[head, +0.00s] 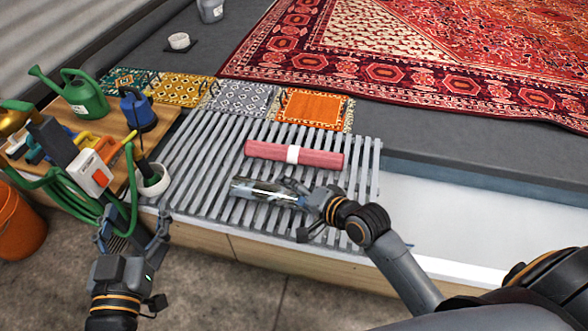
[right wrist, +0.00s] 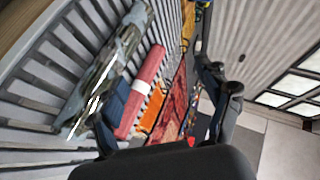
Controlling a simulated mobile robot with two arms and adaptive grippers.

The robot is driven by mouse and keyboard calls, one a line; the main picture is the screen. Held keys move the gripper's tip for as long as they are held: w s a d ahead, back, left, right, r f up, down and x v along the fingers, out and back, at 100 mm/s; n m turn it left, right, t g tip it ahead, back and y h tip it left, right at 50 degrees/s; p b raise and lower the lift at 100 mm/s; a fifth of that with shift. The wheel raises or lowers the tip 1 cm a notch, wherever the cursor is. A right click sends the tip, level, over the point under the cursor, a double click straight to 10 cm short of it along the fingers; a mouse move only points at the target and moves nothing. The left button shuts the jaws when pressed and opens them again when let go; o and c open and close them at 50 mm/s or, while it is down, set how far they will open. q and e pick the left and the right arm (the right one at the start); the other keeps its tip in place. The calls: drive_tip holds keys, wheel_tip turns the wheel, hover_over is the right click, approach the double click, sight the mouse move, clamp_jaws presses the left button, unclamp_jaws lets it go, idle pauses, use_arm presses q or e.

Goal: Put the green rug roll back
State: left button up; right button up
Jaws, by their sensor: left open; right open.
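A glossy, mottled grey-green roll (head: 262,190), which looks like the green rug roll, lies on the slatted rack (head: 190,165), nearer the front than a pink-red roll (head: 265,151) with a white band. It also shows in the right wrist view (right wrist: 112,62). My right gripper (head: 298,210) is open at the right end of the glossy roll; I cannot tell whether it touches it. My left gripper (head: 133,234) is open and empty in front of the wooden table.
Several small patterned mats, one orange (head: 312,108), lie behind the rack. A large red rug (head: 390,50) spreads beyond. The wooden table (head: 120,120) at left holds a green watering can (head: 85,97) and tools. An orange bucket (head: 18,222) stands at far left.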

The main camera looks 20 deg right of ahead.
drive_tip(key=s+a+r+n+t, duration=0.1)
drive_tip(key=s+r+n+t, duration=0.2)
drive_tip(key=r+n, duration=0.3)
drive_tip(key=s+a+r+n+t+h, duration=0.1)
drive_tip(key=s+r+n+t, duration=0.1)
drive_tip(key=r+n, duration=0.4)
wheel_tip(320, 180, up, 4)
drive_tip(key=shift+s+a+f+t, duration=0.1)
drive_tip(key=shift+s+a+t, duration=0.1)
drive_tip(key=shift+s+t, duration=0.25)
